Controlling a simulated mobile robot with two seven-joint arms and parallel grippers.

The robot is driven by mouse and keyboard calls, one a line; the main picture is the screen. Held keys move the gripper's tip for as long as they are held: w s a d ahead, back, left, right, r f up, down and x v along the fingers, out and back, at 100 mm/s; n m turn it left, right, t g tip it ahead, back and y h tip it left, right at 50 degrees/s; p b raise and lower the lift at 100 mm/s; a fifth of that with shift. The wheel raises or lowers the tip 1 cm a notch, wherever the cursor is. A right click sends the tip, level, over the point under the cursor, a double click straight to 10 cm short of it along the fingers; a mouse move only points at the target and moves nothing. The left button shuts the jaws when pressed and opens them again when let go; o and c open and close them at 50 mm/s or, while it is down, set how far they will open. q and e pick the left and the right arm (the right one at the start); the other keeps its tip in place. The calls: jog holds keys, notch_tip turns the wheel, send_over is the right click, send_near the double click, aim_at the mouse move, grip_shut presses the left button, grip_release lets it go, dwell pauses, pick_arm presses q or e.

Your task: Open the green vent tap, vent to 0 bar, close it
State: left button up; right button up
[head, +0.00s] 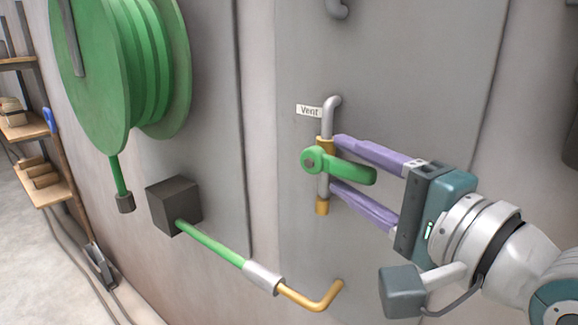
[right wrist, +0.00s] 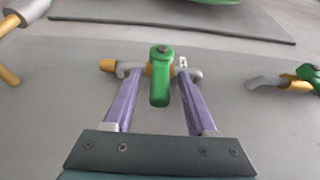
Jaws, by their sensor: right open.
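The green vent tap (head: 345,167) sits on a vertical grey pipe with brass fittings, beside a small "Vent" label (head: 309,111). Its lever points out to the right, across the pipe. My right gripper (head: 332,162) is open, with one purple finger above the lever and one below it. In the right wrist view the tap lever (right wrist: 160,80) lies between the two spread fingers (right wrist: 156,92), with a gap on each side. No pressure gauge is in view. My left gripper is not in view.
A green hose reel (head: 120,65) hangs on the wall at upper left. A dark box (head: 174,205) holds a green lance with a bent brass tip (head: 315,298), which juts out below the tap. Wooden shelves (head: 45,190) stand at far left.

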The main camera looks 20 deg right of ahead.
jog(key=shift+c, duration=0.2)
grip_shut()
dwell(0.6)
dwell(0.5)
